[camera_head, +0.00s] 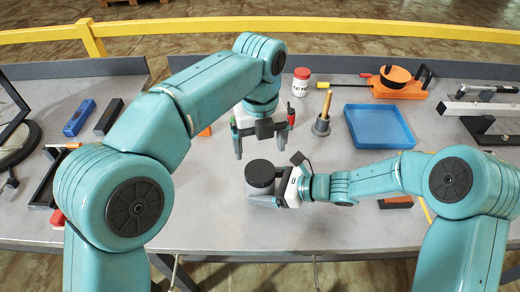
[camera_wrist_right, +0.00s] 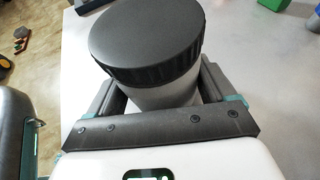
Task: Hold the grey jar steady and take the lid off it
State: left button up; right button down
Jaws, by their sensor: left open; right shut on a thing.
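The grey jar (camera_wrist_right: 163,95) stands upright near the table's front edge, with its black ribbed lid (camera_head: 260,174) on top. In the right wrist view the lid (camera_wrist_right: 145,40) covers most of the jar. My right gripper (camera_head: 262,198) comes in from the right and is shut on the jar's body below the lid, with a finger on each side. My left gripper (camera_head: 262,149) is open and points down, above and behind the jar, apart from the lid. In the head view the jar's body is mostly hidden by the lid and my right gripper.
A blue tray (camera_head: 408,141), a white jar with a red lid (camera_head: 301,82) and an orange tool (camera_head: 398,88) lie farther back. A wooden-handled tool in a grey holder (camera_head: 321,126) stands behind my right gripper. The table left of the jar (camera_head: 205,190) is clear.

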aim_at(260, 171)
pick_arm(q)
jog(key=shift+m, duration=1.2)
jog(key=shift+f+m, duration=0.2)
jog(key=shift+m, duration=0.1)
notch_tip(260, 171, down, 8)
jog(key=shift+r, duration=0.15)
jog(key=c, duration=0.9)
